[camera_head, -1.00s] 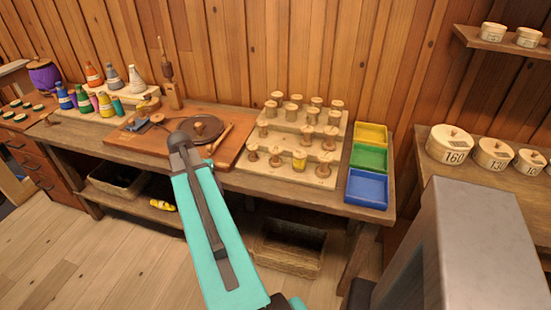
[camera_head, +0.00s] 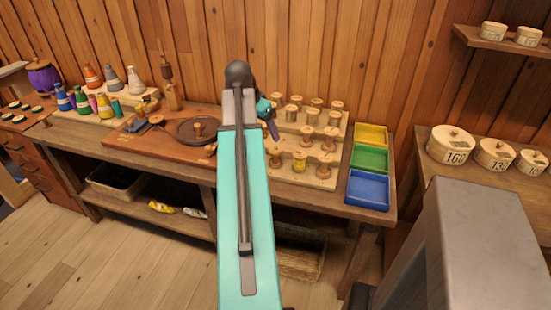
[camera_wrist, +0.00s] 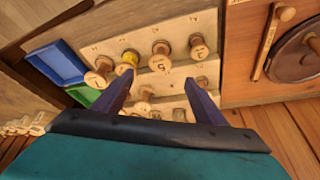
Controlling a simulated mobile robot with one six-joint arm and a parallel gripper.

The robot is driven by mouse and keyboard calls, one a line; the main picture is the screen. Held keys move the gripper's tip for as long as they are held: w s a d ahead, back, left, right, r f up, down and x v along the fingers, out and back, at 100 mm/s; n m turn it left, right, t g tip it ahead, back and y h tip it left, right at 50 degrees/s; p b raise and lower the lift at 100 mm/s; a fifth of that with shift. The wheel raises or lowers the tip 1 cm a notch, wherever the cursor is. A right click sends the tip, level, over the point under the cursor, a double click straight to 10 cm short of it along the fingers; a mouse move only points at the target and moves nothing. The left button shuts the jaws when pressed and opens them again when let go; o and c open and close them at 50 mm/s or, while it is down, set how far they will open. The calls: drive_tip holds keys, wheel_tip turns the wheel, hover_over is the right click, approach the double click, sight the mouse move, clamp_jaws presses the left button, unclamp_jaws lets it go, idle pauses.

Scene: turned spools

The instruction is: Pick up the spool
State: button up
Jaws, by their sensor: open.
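Several turned wooden spools stand in rows on a pale stepped rack (camera_head: 312,179) on the bench in the head view. Which spool the task means cannot be told.
Yellow, green and blue trays (camera_head: 368,189) stand right of the rack. A wooden board with a dark round plate (camera_head: 180,128) lies to the left, with colored bottles (camera_head: 104,104) beyond. A wooden wall closes the back.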

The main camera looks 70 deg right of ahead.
sight(275, 150)
drive_tip(key=shift+f, duration=0.15)
drive_tip(key=shift+p+x, duration=0.55)
drive_tip(key=shift+x, duration=3.7)
drive_tip(key=shift+w, duration=0.1)
drive_tip(key=shift+d, duration=0.1)
drive_tip(key=shift+p+x, duration=0.65)
drive_tip(key=shift+x, duration=1.85)
drive_tip(key=c, duration=1.1)
drive_tip(key=shift+c, duration=0.2)
